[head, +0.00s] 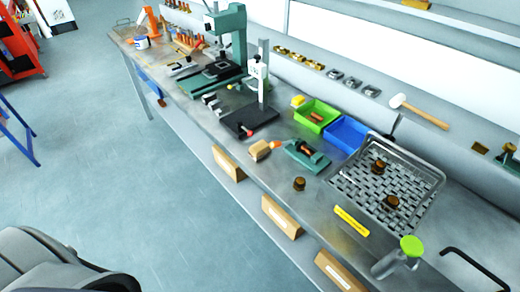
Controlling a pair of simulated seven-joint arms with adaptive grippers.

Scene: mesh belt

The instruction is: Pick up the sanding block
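A small tan block (260,151), which looks like the sanding block, lies near the front edge of the metal workbench, about the middle of the picture. A small orange-tipped piece is close to its right end. Neither of my grippers is in view. A grey and black part of my own body shows at the bottom left, far from the block.
A green vise-like tool (306,156) and a brown knob-like piece (299,184) lie right of the block. Behind are a green bin (316,115) and a blue bin (346,134). A wire mesh tray (385,190) stands at right, a green press (232,47) further left.

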